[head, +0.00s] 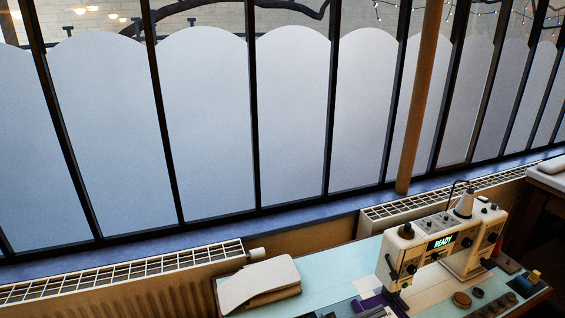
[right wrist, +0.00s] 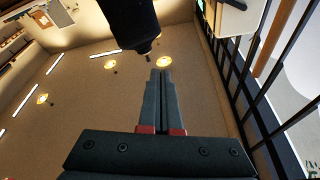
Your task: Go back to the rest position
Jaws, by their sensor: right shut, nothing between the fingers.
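My right gripper (right wrist: 161,76) shows in the right wrist view. Its two dark fingers with red bases are shut together, with nothing between them. It points towards a room with a brown surface and round lamps, and touches nothing that I can see. I cannot make out either gripper in the head view. My left gripper is in neither view.
In the head view, a cream sewing machine (head: 409,254) with a lit "READY" display stands on a pale blue table (head: 327,274). A folded white cloth (head: 260,283) lies at the table's left. Radiators (head: 130,277) and a tall framed window (head: 205,130) line the back.

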